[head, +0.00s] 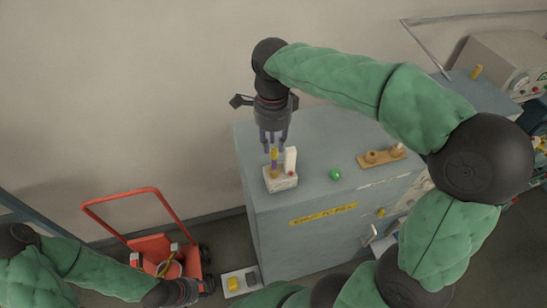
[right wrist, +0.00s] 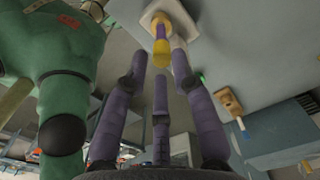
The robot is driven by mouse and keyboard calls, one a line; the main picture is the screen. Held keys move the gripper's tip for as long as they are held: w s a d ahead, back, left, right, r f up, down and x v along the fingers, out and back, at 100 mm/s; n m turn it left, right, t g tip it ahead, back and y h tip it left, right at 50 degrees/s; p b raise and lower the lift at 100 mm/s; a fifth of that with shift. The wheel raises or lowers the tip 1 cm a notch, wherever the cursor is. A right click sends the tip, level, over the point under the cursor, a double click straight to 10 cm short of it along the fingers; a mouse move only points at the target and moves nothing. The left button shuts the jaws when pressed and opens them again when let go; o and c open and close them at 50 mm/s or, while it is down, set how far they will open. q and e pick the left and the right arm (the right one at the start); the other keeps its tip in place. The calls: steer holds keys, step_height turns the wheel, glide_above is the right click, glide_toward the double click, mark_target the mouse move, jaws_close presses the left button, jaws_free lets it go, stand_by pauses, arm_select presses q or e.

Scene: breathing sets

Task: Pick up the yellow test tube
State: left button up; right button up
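The yellow test tube (head: 274,155) stands upright in a small white holder (head: 283,184) on the left end of the blue-grey cabinet top. My right gripper (head: 273,147) points down from above. Its fingers are spread around the tube's upper end, and I see no clear contact. In the right wrist view my right gripper (right wrist: 161,65) has its fingers apart with nothing between them nearer the palm. My left gripper (head: 190,291) is low at the bottom left, away from the tube; its fingers are unclear.
A green ball (head: 335,174) and a wooden holder (head: 381,157) lie to the right on the cabinet (head: 300,240). A white upright piece (head: 290,160) stands close beside the tube. A red cart (head: 150,245) is on the floor at left, near my left arm.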

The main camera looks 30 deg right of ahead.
mark_target(274, 149)
steer(key=shift+w+d+f, duration=0.15)
steer(key=shift+f, duration=0.45)
steer(key=f, duration=0.2)
steer(key=f+p, duration=0.1)
steer(key=f, duration=0.1)
steer(key=shift+s, duration=0.25)
steer(key=shift+w+f, duration=0.1)
steer(key=shift+f, duration=0.4)
jaws_close()
